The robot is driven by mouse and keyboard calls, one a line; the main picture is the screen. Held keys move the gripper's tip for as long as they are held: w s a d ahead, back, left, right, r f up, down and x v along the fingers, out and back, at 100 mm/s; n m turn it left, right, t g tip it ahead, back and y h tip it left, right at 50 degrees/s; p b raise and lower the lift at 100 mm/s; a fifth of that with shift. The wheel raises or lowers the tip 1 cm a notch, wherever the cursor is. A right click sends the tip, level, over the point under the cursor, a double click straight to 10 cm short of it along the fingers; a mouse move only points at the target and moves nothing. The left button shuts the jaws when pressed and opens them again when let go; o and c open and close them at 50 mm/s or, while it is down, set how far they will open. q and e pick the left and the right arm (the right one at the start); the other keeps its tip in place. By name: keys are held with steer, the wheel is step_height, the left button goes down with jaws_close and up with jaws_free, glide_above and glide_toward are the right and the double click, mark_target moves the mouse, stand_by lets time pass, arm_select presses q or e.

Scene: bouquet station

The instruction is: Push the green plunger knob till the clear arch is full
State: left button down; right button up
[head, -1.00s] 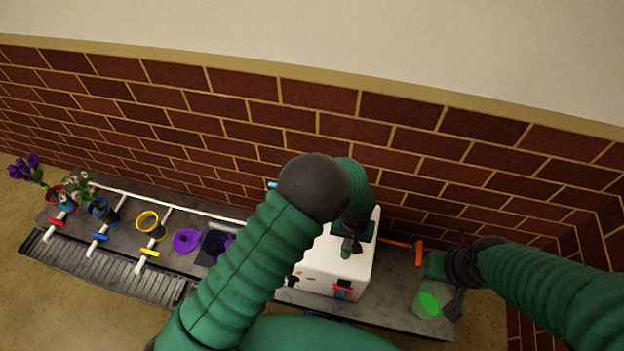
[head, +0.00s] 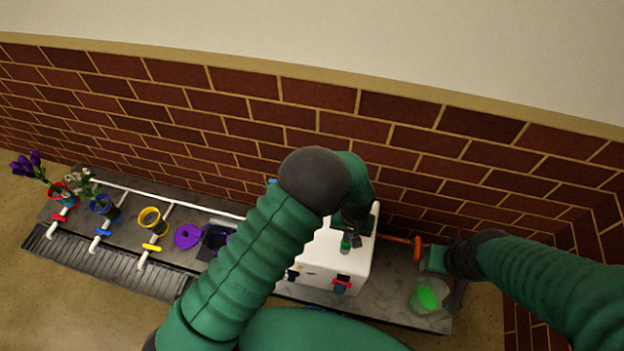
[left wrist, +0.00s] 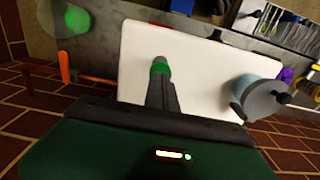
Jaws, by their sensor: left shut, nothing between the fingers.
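The green plunger knob (head: 346,244) is on top of the white box (head: 325,262). In the left wrist view the green knob (left wrist: 160,66) is at the tips of my left gripper (left wrist: 160,85). The fingers are shut with nothing between them; whether the tips touch the knob or stop just above it, I cannot tell. In the head view my left gripper (head: 354,228) points down over the box, partly hidden by its arm. My right gripper (head: 435,262) is by the box's right side; its fingers are unclear. I cannot make out the clear arch.
A clear container with green contents (head: 428,297) stands at the right, below my right gripper. An orange bar (head: 417,248) is beside the box. Yellow (head: 150,218), blue and red pots, a purple piece (head: 187,236) and white pipes line the left counter. A brick wall stands behind.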

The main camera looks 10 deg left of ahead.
arm_select(q)
steer(key=shift+f+b, duration=0.95)
steer(key=shift+f, duration=0.85)
steer(key=shift+r+p, duration=2.1)
steer(key=shift+r, duration=0.2)
step_height(320, 180, up, 9)
steer(key=p, duration=0.7)
steer(key=shift+p, duration=0.35)
